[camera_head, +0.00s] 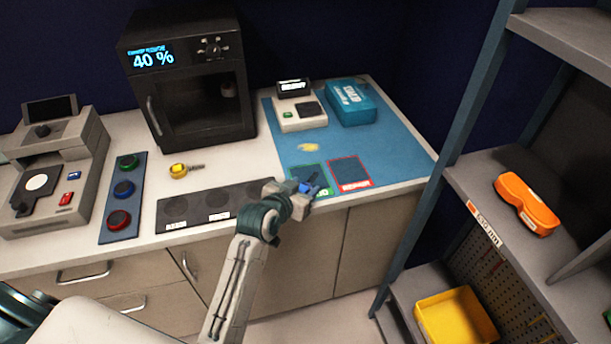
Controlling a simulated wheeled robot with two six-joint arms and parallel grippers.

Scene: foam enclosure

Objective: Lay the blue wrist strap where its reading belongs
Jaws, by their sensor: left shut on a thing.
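The blue wrist strap (311,188) is a small blue piece at the tip of my left gripper (300,192). My left gripper is shut on it, low over the near part of the blue mat (402,150). The strap is over or at the green-bordered square (308,172), which the gripper partly covers; I cannot tell whether it touches the mat. A red-bordered square (350,172) lies just right of it, bare. A white tester (301,118) with a small lit display (293,86) stands behind; its text is too small to read surely. My right gripper is not in view.
A black cabinet (190,85) reads 40 %. A blue box (351,102) stands on the mat's back right. A yellow item (178,171), a dark strip with round spots (205,207) and a button panel (123,190) lie left. A grey shelf (480,180) stands right.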

